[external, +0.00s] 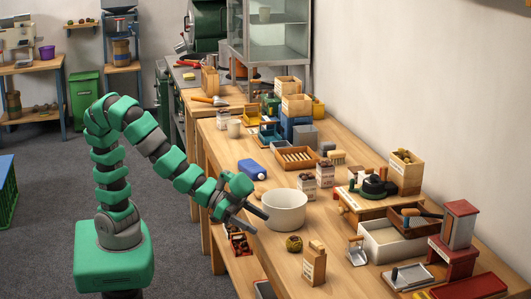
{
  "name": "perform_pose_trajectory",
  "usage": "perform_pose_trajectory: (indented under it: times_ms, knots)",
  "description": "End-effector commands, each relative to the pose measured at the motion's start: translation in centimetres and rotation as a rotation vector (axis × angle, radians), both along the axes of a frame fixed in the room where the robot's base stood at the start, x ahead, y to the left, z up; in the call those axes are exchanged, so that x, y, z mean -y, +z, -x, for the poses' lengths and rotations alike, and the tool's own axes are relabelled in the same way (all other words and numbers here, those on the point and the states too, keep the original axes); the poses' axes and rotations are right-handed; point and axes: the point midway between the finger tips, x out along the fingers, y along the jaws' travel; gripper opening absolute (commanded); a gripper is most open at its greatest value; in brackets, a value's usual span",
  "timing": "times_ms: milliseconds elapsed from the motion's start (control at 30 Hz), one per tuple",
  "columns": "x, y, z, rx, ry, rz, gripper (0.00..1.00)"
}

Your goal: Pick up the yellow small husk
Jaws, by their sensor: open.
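A small round olive-yellow husk (294,243) with a darker top sits on the wooden bench, just in front of the white bowl (285,212). My gripper (258,224) is open and reaches in from the left at the bench's front edge. Its fingers are left of the husk and close to the bowl's left side, apart from the husk. No held object shows between the fingers. I cannot tell the exact height of the fingertips above the bench.
A small wooden box (314,264) stands just right of the husk, with a metal scoop (356,252) farther right. A blue object (252,169) lies behind the bowl. Trays, boxes and a red stand (457,240) crowd the right. Bare bench shows left of the small box.

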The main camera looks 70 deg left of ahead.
Motion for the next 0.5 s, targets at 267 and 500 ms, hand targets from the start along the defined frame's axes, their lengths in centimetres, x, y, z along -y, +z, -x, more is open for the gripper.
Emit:
perform_pose_trajectory:
  times_ms: [267, 500]
  knots:
    - [2.1, -1.6, -2.8, 0.000, 0.001, 0.000, 0.68]
    - [3.6, -2.5, -4.6, 0.000, 0.001, 0.001, 0.68]
